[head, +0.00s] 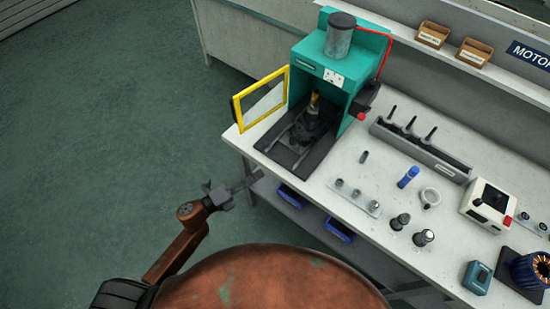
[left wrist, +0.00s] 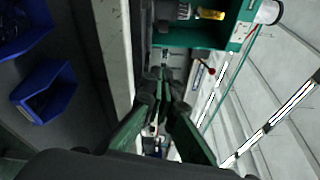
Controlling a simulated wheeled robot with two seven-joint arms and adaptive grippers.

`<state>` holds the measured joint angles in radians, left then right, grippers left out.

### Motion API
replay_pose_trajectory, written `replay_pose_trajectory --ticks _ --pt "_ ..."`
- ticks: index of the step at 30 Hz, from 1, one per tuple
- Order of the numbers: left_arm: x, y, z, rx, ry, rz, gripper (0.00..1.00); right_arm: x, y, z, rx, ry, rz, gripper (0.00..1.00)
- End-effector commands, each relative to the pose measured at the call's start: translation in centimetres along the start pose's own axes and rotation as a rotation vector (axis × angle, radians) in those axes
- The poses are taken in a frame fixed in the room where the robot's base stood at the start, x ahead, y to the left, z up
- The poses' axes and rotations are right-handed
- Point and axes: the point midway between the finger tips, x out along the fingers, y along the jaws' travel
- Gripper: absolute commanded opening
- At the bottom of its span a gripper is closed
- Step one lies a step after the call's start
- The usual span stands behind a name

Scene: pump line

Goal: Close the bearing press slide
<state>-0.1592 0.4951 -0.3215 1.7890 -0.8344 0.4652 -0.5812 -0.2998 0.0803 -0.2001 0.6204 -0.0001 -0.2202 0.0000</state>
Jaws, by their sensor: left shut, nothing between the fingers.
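The teal bearing press (head: 309,60) stands on the bench's back left, with its yellow-framed guard door (head: 262,98) swung open to the left. Its dark slide (head: 291,157) sticks out of the front opening toward the bench's front edge. A dark fixture with a yellow-topped part (head: 314,101) stands inside the opening. My left gripper (head: 254,179) is shut and empty, off the bench's front edge, in front of and below the slide, apart from it. In the left wrist view its fingers (left wrist: 163,80) point toward the teal press (left wrist: 228,36). My right gripper is not in view.
Blue bins (head: 291,195) sit below the bench top (head: 262,134). A tool rack (head: 422,148), blue cylinder (head: 408,177), metal parts and white box (head: 489,203) stand right of the press. A red-knobbed lever (head: 361,116) is on its right side. The floor at left is clear.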

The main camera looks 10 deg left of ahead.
Motion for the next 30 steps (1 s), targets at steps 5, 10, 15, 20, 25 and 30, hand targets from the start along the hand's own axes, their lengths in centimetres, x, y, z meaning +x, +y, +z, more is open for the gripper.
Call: replay_pose_trajectory --ticks 5,10,15,20,25,30 --pt "0.7 -0.3 -0.7 0.416 -0.087 0.029 0.00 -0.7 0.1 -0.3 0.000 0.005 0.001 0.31" --pt "1.2 -0.5 -1.0 0.842 -0.159 0.104 0.00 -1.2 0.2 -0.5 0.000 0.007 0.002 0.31" --pt "1.5 -0.5 -1.0 1.172 -0.194 0.193 0.00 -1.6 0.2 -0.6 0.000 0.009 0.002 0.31" --pt "1.6 -0.5 -1.0 1.329 -0.201 0.243 0.00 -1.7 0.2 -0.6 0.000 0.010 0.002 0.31" --pt "2.4 -0.5 -0.7 1.365 -0.201 0.252 0.00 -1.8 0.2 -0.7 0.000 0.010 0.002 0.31" --pt "5.1 -0.4 0.1 1.363 -0.201 0.250 0.00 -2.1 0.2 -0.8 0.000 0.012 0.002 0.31"
